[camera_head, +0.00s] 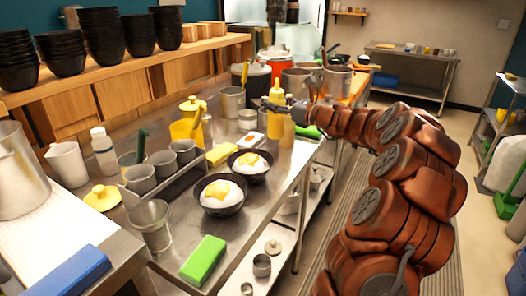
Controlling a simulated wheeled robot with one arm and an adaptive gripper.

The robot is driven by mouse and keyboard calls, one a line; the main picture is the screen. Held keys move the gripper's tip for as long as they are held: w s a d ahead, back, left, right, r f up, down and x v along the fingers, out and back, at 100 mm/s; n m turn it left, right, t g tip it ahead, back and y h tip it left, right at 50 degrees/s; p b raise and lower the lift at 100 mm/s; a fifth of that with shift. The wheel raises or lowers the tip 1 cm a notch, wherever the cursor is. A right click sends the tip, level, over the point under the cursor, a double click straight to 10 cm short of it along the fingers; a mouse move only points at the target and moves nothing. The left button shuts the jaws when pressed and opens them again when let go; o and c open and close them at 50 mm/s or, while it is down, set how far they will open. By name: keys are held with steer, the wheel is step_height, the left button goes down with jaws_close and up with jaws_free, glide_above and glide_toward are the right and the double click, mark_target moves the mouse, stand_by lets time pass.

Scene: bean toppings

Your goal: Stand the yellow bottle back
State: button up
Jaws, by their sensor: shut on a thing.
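The yellow bottle (275,122) is upright toward the right side of the steel counter (258,205), behind the two bowls. My gripper (279,104) reaches in from the right and is shut on the bottle's upper part. The fingers hide part of the bottle. I cannot tell whether its base touches the counter. A tan container (287,132) stands close to its right.
Two black bowls with white and yellow food, a near bowl (222,195) and a far bowl (250,164), stand in front. A yellow jug (187,125), metal cups (163,164) and a green block (204,261) are on the counter. Stacked black bowls (102,35) line the shelf.

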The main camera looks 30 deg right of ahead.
mark_target(283, 134)
steer(key=f, duration=0.3)
steer(key=w+f, duration=0.1)
steer(key=f, duration=0.1)
steer(key=shift+f, duration=0.25)
steer(key=shift+s+f+b, duration=0.1)
steer(key=shift+f+b, duration=0.2)
steer(key=shift+f, duration=1.85)
steer(key=shift+f, duration=0.1)
steer(key=o, duration=0.7)
steer(key=shift+s+d, duration=0.15)
steer(key=shift+s, duration=0.15)
steer(key=v, duration=1.1)
steer(key=shift+s, duration=0.2)
